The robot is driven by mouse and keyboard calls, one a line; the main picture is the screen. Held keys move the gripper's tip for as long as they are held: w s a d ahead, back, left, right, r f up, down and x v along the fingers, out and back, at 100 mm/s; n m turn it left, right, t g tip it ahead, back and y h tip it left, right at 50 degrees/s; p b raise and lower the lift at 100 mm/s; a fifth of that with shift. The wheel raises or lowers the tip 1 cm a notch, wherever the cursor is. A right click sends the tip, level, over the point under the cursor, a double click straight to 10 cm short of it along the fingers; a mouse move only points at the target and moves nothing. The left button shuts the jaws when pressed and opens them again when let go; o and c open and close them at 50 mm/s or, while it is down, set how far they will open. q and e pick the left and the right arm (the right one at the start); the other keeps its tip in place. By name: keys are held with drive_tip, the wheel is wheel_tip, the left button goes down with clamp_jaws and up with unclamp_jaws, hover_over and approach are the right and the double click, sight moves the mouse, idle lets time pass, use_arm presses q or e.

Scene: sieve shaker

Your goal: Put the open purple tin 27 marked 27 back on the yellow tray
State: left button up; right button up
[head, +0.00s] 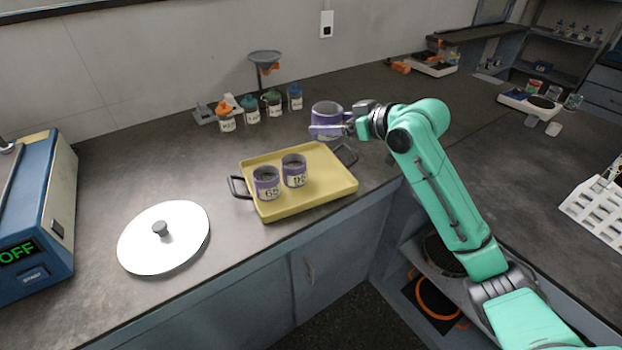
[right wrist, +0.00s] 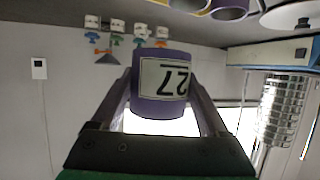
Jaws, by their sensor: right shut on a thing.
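The purple tin 27 (head: 326,108) is held in the air above the back edge of the yellow tray (head: 313,199) in the head view. It looks roughly upright. My right gripper (head: 340,129) is shut on it, with a finger on each side. In the right wrist view the tin (right wrist: 161,104) sits between the fingers, its label 27 facing the camera and upside down in that picture. Two other purple tins, a left one (head: 266,188) and a right one (head: 294,175), stand on the tray's left half. The tray's right half is bare. My left gripper is not in view.
Several small bottles (head: 251,112) stand in a row behind the tray, beside a stand with a grey dish (head: 265,57). A round white lid (head: 163,239) with a knob lies left of the tray. A blue machine (head: 38,205) reading OFF is at far left.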

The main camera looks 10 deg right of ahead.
sight(328, 187)
wheel_tip(328, 187, down, 16)
drive_tip(key=shift+d+f, duration=0.1)
drive_tip(key=o, duration=1.3)
drive_tip(key=shift+o, duration=0.2)
drive_tip(key=b+v, duration=0.1)
drive_tip(key=v, duration=1.1)
